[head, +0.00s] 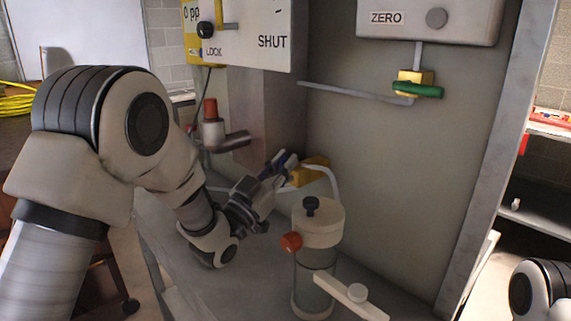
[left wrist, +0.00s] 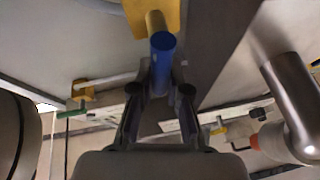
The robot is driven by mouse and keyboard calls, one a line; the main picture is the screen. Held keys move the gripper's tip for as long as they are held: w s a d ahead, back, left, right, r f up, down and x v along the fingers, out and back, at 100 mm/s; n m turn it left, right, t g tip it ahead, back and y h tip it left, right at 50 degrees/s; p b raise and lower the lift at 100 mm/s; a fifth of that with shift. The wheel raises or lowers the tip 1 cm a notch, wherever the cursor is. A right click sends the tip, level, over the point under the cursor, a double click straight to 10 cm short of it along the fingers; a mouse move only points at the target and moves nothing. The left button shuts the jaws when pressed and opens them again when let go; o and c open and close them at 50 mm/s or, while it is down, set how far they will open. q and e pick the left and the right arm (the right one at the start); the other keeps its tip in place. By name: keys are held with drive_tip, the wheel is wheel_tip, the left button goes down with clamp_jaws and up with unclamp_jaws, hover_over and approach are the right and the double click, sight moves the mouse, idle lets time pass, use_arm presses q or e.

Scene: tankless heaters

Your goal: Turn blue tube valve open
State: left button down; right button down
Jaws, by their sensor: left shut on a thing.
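The blue valve handle (head: 279,162) is a small dark blue bar beside a yellow valve body (head: 312,170) low in front of the cabinet's back wall. In the left wrist view the blue handle (left wrist: 163,50) is a round bar running from the yellow body (left wrist: 152,18) down between the fingers. My left gripper (head: 271,180) is shut on the blue handle; its fingers also show on both sides of it in the left wrist view (left wrist: 161,95). The gripper partly hides the handle in the head view. My right gripper is out of view.
A white canister (head: 318,225) with an orange knob stands right of my left gripper. A red-capped fitting (head: 211,128) is behind my arm. A green-handled valve (head: 418,90) hangs under the ZERO box (head: 428,20). A grey pipe (head: 355,92) crosses the back panel.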

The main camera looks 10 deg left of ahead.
use_arm(q)
drive_tip(key=shift+a+n, duration=0.1)
drive_tip(key=shift+n, duration=0.2)
drive_tip(key=c, duration=1.1)
unclamp_jaws()
drive_tip(key=shift+w, duration=0.1)
drive_tip(key=shift+c, duration=0.2)
drive_tip(key=v, duration=1.2)
